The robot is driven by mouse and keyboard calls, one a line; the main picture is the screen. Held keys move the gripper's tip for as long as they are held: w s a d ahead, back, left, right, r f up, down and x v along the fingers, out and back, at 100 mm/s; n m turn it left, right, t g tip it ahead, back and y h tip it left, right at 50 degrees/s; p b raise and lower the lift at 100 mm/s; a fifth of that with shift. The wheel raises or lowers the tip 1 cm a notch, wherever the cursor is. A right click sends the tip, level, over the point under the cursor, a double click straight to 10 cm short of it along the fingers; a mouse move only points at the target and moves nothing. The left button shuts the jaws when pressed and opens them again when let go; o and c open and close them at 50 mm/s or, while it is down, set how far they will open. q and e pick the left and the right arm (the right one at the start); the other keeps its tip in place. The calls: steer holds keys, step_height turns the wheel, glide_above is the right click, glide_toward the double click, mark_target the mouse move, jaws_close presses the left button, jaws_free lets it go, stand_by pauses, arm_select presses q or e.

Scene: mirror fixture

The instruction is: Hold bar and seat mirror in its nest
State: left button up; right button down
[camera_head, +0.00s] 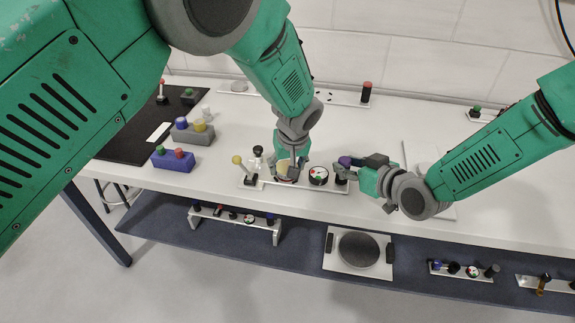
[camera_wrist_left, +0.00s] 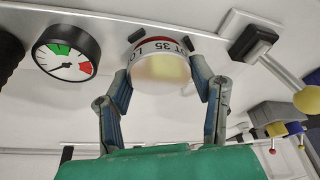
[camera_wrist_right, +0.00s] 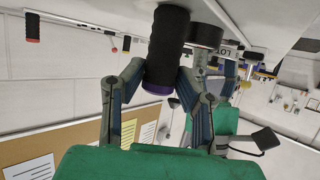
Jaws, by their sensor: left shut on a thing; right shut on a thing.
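The mirror is a round pale disc (camera_wrist_left: 160,68) with a white rim lettered "LOT 35" and a red band behind it. My left gripper (camera_head: 287,172) reaches down over the fixture plate (camera_head: 328,188) and is shut on the mirror, with one finger on each side in the left wrist view (camera_wrist_left: 162,88). The mirror is at the plate; I cannot tell whether it sits fully in the nest. The bar is a black ribbed grip (camera_wrist_right: 166,45) with a purple end (camera_head: 345,161). My right gripper (camera_wrist_right: 157,88) is shut on it at the plate's right end.
A round gauge (camera_head: 318,176) stands on the plate between my grippers. A lever with a yellow knob (camera_head: 238,160) is at the plate's left end. Blue and grey button boxes (camera_head: 173,161) stand further left. Other fixtures (camera_head: 358,249) lie on the lower shelf.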

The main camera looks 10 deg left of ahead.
arm_select(q)
steer(key=shift+s+d+f, duration=0.1)
steer(key=shift+d+f, duration=0.05)
steer(key=shift+f, duration=0.2)
steer(key=shift+r, duration=0.1)
steer(key=shift+r, duration=0.3)
steer(key=shift+d+r, duration=0.1)
steer(key=shift+d, duration=0.1)
stand_by(0.3)
steer(key=shift+a+r+m, duration=0.25)
steer(key=shift+r+m, duration=0.2)
steer(key=shift+m, duration=0.15)
step_height(320, 180, up, 5)
steer(key=m+h, duration=0.1)
steer(key=m, duration=0.3)
steer(key=shift+a+r+m+h, duration=0.15)
steer(key=shift+r+m+h, duration=0.05)
steer(key=shift+m+h, duration=0.2)
